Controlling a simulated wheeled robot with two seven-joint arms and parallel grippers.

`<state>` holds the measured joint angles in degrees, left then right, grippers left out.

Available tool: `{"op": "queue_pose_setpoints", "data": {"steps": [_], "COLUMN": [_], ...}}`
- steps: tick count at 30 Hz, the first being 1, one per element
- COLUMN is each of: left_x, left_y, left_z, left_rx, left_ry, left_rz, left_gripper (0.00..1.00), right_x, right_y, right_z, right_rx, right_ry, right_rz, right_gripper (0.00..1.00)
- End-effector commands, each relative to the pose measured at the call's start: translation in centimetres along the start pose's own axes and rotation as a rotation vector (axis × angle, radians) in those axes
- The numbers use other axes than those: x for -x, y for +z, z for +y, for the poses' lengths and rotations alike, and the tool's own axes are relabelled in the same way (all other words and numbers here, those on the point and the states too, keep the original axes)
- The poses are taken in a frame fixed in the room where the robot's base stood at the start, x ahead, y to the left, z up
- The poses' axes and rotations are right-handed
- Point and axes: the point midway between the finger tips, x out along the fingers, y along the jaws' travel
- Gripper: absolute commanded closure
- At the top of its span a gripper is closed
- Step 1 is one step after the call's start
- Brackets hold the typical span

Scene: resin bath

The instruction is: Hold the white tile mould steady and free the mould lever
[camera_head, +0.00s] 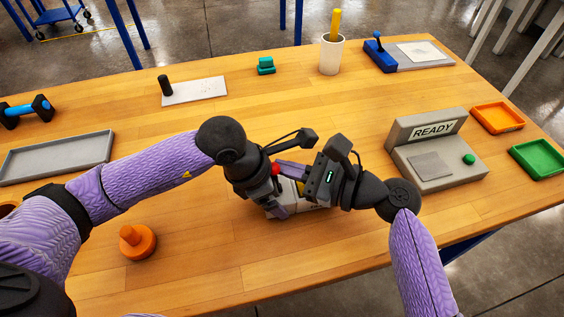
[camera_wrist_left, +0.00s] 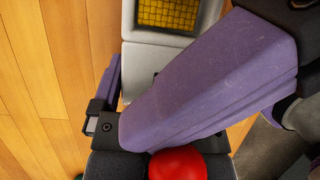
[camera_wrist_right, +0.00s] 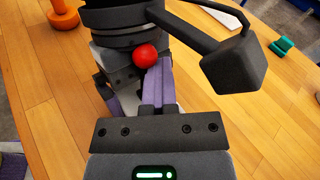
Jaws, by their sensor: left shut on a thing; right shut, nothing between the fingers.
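The white tile mould (camera_head: 314,208) lies on the wooden table, mostly hidden under my grippers. Its yellow gridded inside (camera_wrist_left: 166,12) shows in the left wrist view. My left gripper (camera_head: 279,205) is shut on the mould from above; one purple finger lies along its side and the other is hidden. A red ball (camera_head: 276,169), seemingly the mould lever's knob, shows in all three views; the lever's arm is hidden. My right gripper (camera_head: 284,169) is shut and empty, reaching across above the mould. Its fingertips are close to the red ball (camera_wrist_right: 145,57); I cannot tell whether they touch.
A grey box marked READY (camera_head: 432,150) stands right of my right gripper. An orange knob (camera_head: 137,241) stands at front left, a grey tray (camera_head: 58,158) at left. A white slab (camera_head: 195,90), green block (camera_head: 265,66) and white cup (camera_head: 331,55) stand behind. The table between is clear.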

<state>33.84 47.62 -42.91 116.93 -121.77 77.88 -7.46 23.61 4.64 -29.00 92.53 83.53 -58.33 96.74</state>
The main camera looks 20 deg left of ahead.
Motion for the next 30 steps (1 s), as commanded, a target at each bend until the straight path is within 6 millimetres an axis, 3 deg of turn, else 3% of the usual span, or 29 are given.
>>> {"op": "queue_pose_setpoints", "data": {"steps": [1, 6, 19, 30], "left_x": [-0.2, -0.2, -0.1, 0.0], "left_y": [-0.6, -0.8, -0.8, -0.6], "left_z": [0.4, 0.5, 0.5, 0.5], "left_rx": [0.016, 0.017, 0.018, 0.014], "left_ry": [0.01, 0.011, 0.011, 0.01], "left_rz": [0.021, 0.026, 0.028, 0.021], "left_gripper": [0.97, 0.92, 0.93, 0.97], "right_x": [0.0, 0.9, 1.5, 3.9], "right_y": [0.9, 0.5, 0.3, -1.8], "right_z": [-0.1, -0.7, -1.2, -2.9], "right_rx": [0.006, 0.006, 0.006, 0.003], "right_ry": [0.009, 0.006, -0.003, -0.003], "right_rz": [-0.03, -0.029, -0.028, -0.02], "right_gripper": [1.0, 1.0, 1.0, 1.0]}}
